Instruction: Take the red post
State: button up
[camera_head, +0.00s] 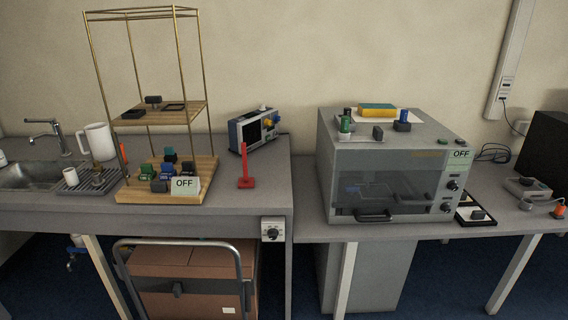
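The red post (244,164) stands upright on the grey bench, on a flat red base. It is right of the wooden shelf rack and in front of the small instrument with a screen. Nothing touches it that I can see. My gripper is not in view.
A brass-framed wooden rack (135,194) with several coloured blocks and an "OFF" card (185,184) stands left of the post. The instrument (254,130) is behind it. A grey oven-like box (326,140) stands to the right. Bare bench (262,200) surrounds the post's front and right.

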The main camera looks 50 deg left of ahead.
aim_at(246, 182)
jog(key=u, duration=0.45)
jog(key=i, duration=1.4)
jog(key=u, duration=1.9)
jog(key=i, duration=1.2)
jog(key=u, duration=0.75)
jog(key=i, duration=0.5)
